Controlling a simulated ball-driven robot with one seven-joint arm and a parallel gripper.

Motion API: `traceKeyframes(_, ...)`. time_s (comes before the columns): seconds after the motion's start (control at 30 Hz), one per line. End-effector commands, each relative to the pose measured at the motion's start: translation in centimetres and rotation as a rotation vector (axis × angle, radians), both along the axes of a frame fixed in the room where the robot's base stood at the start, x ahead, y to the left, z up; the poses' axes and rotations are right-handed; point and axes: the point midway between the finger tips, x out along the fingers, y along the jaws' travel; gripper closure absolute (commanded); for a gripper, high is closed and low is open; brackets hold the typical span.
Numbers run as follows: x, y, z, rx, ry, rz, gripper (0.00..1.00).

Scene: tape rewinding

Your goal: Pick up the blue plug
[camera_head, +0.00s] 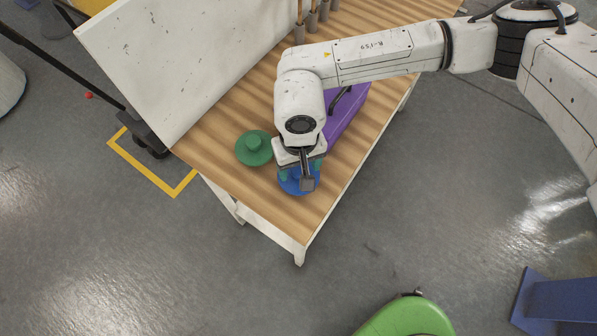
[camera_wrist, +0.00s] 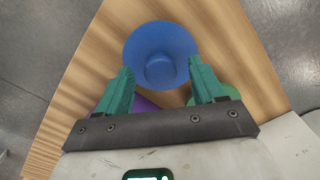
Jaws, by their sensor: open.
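The blue plug (camera_head: 297,187) is a round disc with a raised knob, lying on the wooden table near its front corner. In the head view my gripper (camera_head: 300,175) is above it and hides much of it. In the wrist view the blue plug (camera_wrist: 160,50) shows whole, with its knob between and slightly beyond the two teal fingers. My gripper (camera_wrist: 160,82) is open and empty, with one finger to each side of the knob. Whether the fingers touch the disc is not clear.
A green plug (camera_head: 254,148) lies on the table left of the blue one. A purple object (camera_head: 345,112) is behind my gripper. A white board (camera_head: 180,60) stands along the table's left side. Bare wood (camera_head: 262,197) and the table's front edge are close to the blue plug.

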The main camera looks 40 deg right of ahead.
Motion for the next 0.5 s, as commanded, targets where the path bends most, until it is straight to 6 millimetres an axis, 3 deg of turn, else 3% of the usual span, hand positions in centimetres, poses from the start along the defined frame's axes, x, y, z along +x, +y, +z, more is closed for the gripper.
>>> traceKeyframes(0.17, 0.02, -0.02, -0.02, 0.000, 0.000, 0.000, 0.32)
traceKeyframes(0.5, 0.02, -0.02, 0.01, 0.000, 0.000, -0.001, 0.64)
